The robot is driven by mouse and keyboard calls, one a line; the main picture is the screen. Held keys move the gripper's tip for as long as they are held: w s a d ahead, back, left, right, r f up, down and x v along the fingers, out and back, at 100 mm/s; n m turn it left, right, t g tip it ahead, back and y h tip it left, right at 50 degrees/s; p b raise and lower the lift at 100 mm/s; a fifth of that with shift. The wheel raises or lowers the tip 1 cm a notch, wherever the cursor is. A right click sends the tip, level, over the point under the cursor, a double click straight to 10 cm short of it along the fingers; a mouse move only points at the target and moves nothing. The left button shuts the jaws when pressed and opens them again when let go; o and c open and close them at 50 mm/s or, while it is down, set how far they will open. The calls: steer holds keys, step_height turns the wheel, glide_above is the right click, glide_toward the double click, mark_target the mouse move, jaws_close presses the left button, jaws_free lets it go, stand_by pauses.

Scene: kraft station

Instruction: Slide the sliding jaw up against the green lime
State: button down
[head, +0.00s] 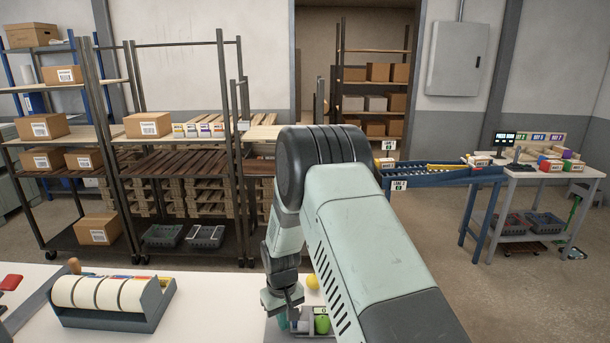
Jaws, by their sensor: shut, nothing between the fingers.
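The green lime (322,324) shows at the bottom of the head view, just left of my arm, which may cover part of its right side. It sits in or on a grey holder (272,329) that the frame edge and my arm cut off. A small pale grey block stands left of the lime; I cannot tell whether it is the sliding jaw or whether it touches the lime. My gripper (284,312) points down over the left part of the holder, left of the lime. Its fingers are shut with nothing seen between them. Contact with the holder is unclear.
A yellow round fruit (313,282) lies just behind the lime. A grey dispenser with several white rolls (112,293) stands on the white table (205,300) to the left. The table between dispenser and gripper is clear. Racks and a conveyor (430,176) stand farther back.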

steer(key=shift+d, duration=0.1)
stand_by(0.3)
steer(key=shift+d, duration=0.9)
steer(key=shift+a, duration=0.2)
steer(key=shift+a, duration=0.25)
step_height(320, 180, up, 7)
stand_by(0.8)
